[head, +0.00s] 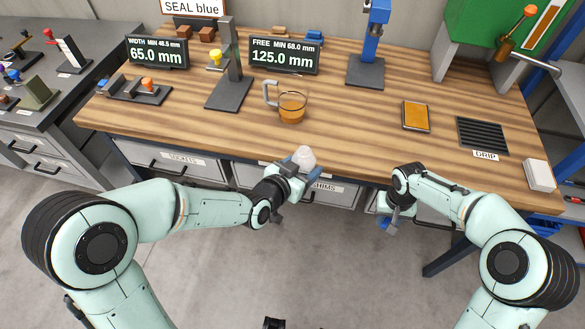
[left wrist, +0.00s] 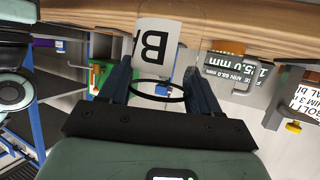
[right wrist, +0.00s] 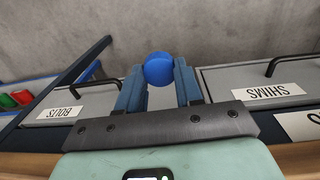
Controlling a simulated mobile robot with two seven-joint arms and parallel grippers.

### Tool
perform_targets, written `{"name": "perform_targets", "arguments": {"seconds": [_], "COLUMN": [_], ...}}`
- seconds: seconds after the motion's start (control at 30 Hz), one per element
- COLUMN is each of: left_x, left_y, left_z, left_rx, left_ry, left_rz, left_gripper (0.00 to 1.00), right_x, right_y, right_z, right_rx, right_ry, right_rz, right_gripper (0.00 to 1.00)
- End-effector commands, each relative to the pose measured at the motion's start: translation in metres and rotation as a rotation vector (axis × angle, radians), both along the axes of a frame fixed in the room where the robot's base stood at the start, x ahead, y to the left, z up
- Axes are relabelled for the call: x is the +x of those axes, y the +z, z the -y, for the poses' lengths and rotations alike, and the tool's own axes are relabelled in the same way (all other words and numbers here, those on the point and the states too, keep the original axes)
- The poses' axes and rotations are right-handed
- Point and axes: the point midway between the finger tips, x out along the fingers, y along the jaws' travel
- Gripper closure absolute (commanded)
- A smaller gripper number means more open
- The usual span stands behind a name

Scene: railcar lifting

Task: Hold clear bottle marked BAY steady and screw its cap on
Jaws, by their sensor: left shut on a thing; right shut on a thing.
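The clear bottle (head: 304,157) is in my left gripper (head: 300,172), at the front edge of the bench in the head view. In the left wrist view its white label (left wrist: 157,50) shows part of the marking, "BA", between the two fingers of the left gripper (left wrist: 158,82). The round blue cap (right wrist: 159,69) is held between the fingertips of my right gripper (right wrist: 158,80) in the right wrist view. In the head view my right gripper (head: 388,222) hangs low in front of the bench, to the right of the bottle and apart from it.
The wooden bench (head: 345,140) has a glass mug of amber liquid (head: 292,107) behind the bottle. An orange-topped tray (head: 416,116), a black drip grate (head: 482,135) and a white box (head: 539,175) lie on the right. Drawers (head: 170,160) line the bench front.

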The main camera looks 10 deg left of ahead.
Motion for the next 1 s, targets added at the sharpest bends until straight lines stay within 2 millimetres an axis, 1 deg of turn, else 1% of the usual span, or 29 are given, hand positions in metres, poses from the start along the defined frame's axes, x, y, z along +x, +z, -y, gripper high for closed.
{"name": "perform_targets", "arguments": {"seconds": [0.3,0.37,0.47,0.53,0.6,0.7,0.8,0.9,1.0], "left_x": [0.000,0.000,0.002,0.003,0.002,-0.005,-0.013,-0.018,-0.020], "left_y": [0.001,-0.001,-0.021,-0.046,-0.074,-0.108,-0.131,-0.142,-0.145], "left_z": [0.001,0.000,-0.008,-0.020,-0.037,-0.062,-0.081,-0.092,-0.096], "left_rx": [0.000,-0.001,-0.008,-0.016,-0.022,-0.019,-0.010,-0.002,0.001], "left_ry": [-0.006,-0.001,0.040,0.096,0.167,0.265,0.339,0.383,0.396], "left_rz": [0.000,-0.002,-0.012,-0.020,-0.021,-0.019,-0.014,-0.006,-0.002], "left_gripper": [0.91,0.91,0.91,0.91,0.91,0.91,0.91,0.91,0.91], "right_x": [0.000,0.000,0.000,0.000,0.000,0.000,0.000,0.000,0.000], "right_y": [0.000,0.000,0.000,0.000,0.000,0.000,0.000,0.000,0.000], "right_z": [0.000,0.000,0.000,0.000,0.000,0.000,0.000,0.000,0.000], "right_rx": [0.000,0.000,0.000,0.000,0.000,0.000,0.000,0.000,0.000], "right_ry": [0.000,0.000,0.000,0.000,0.000,0.000,0.000,0.000,0.000], "right_rz": [0.000,0.000,0.000,0.000,0.000,0.000,0.000,0.000,0.000], "right_gripper": [0.93,0.93,0.93,0.93,0.93,0.93,0.93,0.93,0.93]}}
